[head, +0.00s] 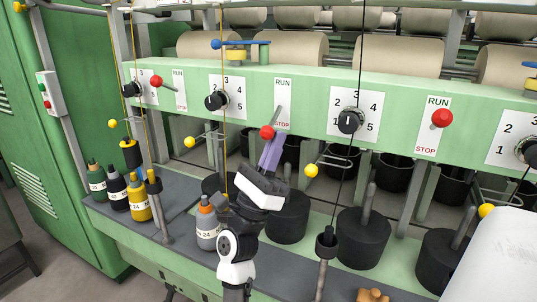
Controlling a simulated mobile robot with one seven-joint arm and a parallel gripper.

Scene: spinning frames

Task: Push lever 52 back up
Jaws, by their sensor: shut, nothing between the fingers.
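A run/stop lever with a red knob (267,132) is on the green front rail, on a white RUN/STOP plate (283,92). Its grey stem slopes down, and the knob sits low, beside the STOP word. No number 52 is readable on it. My gripper (274,144) is shut and empty, with its purple fingers pointing up just below and right of the knob. Whether the fingertips touch the knob I cannot tell. My wrist hides part of the machine below.
Other red-knobbed levers stand left (156,82) and right (441,118). Numbered dials (351,121) sit between them. Yellow-ball wire arms (311,170), taut threads and black cylinders (363,238) crowd below the rail. Bottles (207,225) stand on the ledge.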

